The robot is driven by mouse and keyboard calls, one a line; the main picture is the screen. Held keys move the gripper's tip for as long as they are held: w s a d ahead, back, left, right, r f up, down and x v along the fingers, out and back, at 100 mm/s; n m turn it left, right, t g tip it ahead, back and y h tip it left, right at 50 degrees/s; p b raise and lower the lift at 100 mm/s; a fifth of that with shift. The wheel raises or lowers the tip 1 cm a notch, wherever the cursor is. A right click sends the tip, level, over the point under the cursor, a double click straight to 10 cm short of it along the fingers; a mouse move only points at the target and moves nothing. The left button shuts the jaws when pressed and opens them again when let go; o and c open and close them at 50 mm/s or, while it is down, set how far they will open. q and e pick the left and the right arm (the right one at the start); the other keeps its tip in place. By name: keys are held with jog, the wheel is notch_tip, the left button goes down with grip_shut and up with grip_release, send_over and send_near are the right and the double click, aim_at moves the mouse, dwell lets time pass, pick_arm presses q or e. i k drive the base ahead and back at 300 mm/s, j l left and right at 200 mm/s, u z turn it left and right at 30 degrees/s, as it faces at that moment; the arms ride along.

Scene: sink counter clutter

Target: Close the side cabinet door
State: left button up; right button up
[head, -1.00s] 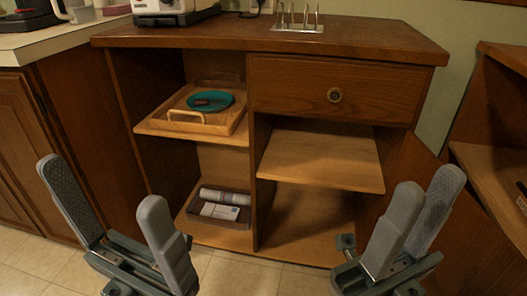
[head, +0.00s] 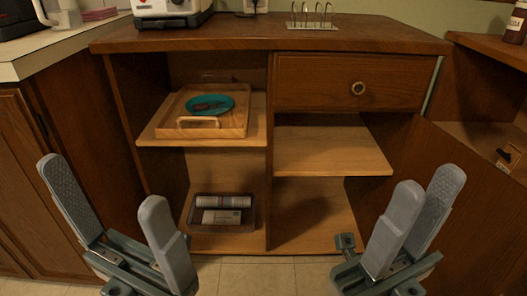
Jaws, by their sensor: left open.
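The side cabinet door (head: 482,215) is the brown wooden panel at the right of the head view. It stands swung open, leaving the right-hand shelves uncovered, and runs from the cabinet's right side toward me. My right gripper (head: 430,177) shows in front of the door's near part, with its two fingers apart and nothing between them. I cannot tell whether it touches the door. My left gripper (head: 98,182) is open and empty, in front of the cabinet's left side and well away from the door.
The cabinet (head: 300,40) has a closed drawer (head: 345,82) above its open shelves. A wooden tray (head: 240,118) with a teal plate (head: 222,99) and a dark bin (head: 247,217) sit on the left shelves. Another unit (head: 470,85) stands behind the door. The tile floor (head: 270,275) ahead is clear.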

aim_at(482, 242)
jog(key=i+j+z, duration=0.1)
jog(key=z, duration=1.15)
